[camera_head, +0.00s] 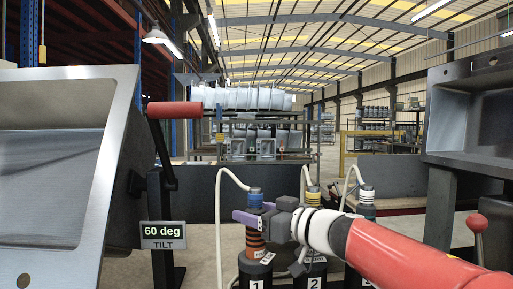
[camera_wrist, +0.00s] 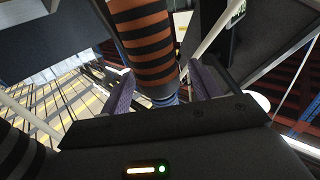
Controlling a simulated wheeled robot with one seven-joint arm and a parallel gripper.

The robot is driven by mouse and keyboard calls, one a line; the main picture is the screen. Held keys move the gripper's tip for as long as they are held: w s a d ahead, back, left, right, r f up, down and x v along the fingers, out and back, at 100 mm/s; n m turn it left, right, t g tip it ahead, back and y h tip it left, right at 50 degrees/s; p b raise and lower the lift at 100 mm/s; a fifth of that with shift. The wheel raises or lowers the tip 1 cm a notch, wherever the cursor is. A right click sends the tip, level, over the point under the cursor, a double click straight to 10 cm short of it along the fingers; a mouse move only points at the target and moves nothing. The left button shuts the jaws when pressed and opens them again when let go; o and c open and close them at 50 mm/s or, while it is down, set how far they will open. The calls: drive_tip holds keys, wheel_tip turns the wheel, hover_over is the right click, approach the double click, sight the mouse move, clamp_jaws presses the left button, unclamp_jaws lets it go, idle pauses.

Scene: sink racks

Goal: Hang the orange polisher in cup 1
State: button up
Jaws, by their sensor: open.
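The orange polisher (camera_head: 254,241) has orange and black bands and a blue top with a white hose. It stands roughly upright in cup 1 (camera_head: 257,284), a black holder with a white "1" label. My gripper (camera_head: 241,215) is at the polisher's upper part, its purple fingers level with the neck below the blue top. In the wrist view, the open fingers of my gripper (camera_wrist: 162,85) lie either side of the orange polisher (camera_wrist: 150,45), with a gap visible at the right finger. Contact at the left finger is unclear.
Cup 2 (camera_head: 313,281) holds a yellow-topped tool, partly behind my arm. A tilted steel sink (camera_head: 55,190) with a red handle (camera_head: 174,109) and "60 deg" sign (camera_head: 163,229) is left; another sink (camera_head: 470,115) is right.

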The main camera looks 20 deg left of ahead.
wheel_tip(320, 180, up, 13)
idle(0.3)
idle(0.5)
